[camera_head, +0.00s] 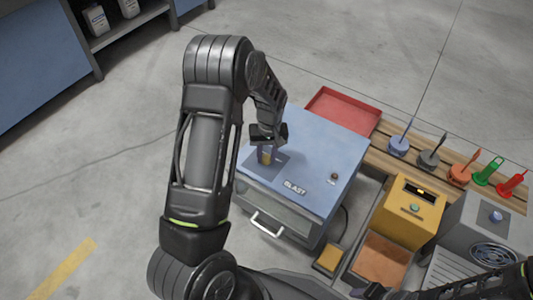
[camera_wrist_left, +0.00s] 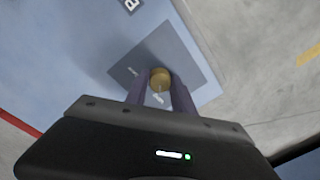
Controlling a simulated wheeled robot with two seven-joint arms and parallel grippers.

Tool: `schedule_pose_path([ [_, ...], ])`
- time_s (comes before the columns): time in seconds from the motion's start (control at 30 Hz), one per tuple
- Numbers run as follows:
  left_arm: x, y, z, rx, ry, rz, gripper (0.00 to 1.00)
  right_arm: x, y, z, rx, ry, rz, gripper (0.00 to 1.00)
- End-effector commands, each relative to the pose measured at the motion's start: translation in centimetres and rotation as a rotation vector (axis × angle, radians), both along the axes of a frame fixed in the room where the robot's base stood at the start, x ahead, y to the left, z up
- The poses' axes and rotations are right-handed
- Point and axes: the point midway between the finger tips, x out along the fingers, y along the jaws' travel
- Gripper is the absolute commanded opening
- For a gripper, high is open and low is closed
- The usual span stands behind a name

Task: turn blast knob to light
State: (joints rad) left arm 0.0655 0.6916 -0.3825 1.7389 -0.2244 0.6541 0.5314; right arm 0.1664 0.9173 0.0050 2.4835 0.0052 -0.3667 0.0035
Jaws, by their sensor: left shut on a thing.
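The blue blast cabinet (camera_head: 318,152) stands on the floor, with BLAST lettered on its top. Its yellow knob (camera_head: 267,159) sits on a grey-blue square plate (camera_head: 283,164) at the left part of the top. My left gripper (camera_head: 265,154) reaches down over the plate, its fingers shut on the knob. In the left wrist view the round brass-yellow knob (camera_wrist_left: 160,76) is between the two purple fingers of the gripper (camera_wrist_left: 159,88). Pale marks show on the plate (camera_wrist_left: 178,52), but I cannot read them. The right gripper (camera_head: 378,291) is dark and partly cut off at the bottom edge.
A red tray (camera_head: 343,110) lies behind the cabinet. A wooden rack (camera_head: 405,170) with several coloured tools runs to the right. A yellow box (camera_head: 408,213) and a grey machine (camera_head: 478,222) stand in front of it. Open floor lies left.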

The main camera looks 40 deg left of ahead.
Motion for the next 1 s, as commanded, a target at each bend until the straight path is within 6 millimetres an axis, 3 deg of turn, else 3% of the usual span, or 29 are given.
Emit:
schedule_pose_path([
  [0.37,0.04,0.03,0.00,0.000,-0.002,0.009,0.00,-0.01,-0.01,0.03,0.000,0.000,0.000,0.36],
  [0.4,0.04,0.03,0.00,0.000,-0.002,0.009,0.31,-0.01,-0.01,0.03,0.000,0.000,0.000,0.36],
  [0.6,0.02,0.03,0.00,0.000,-0.001,0.008,0.48,0.00,-0.01,0.03,0.000,0.000,0.000,0.36],
  [0.67,0.01,0.02,0.00,0.000,0.000,0.008,0.51,0.00,-0.01,0.03,0.000,0.000,0.000,0.36],
  [1.0,0.06,-0.01,0.61,0.000,-0.002,0.007,0.51,-0.02,0.01,0.31,0.000,0.001,0.000,0.36],
])
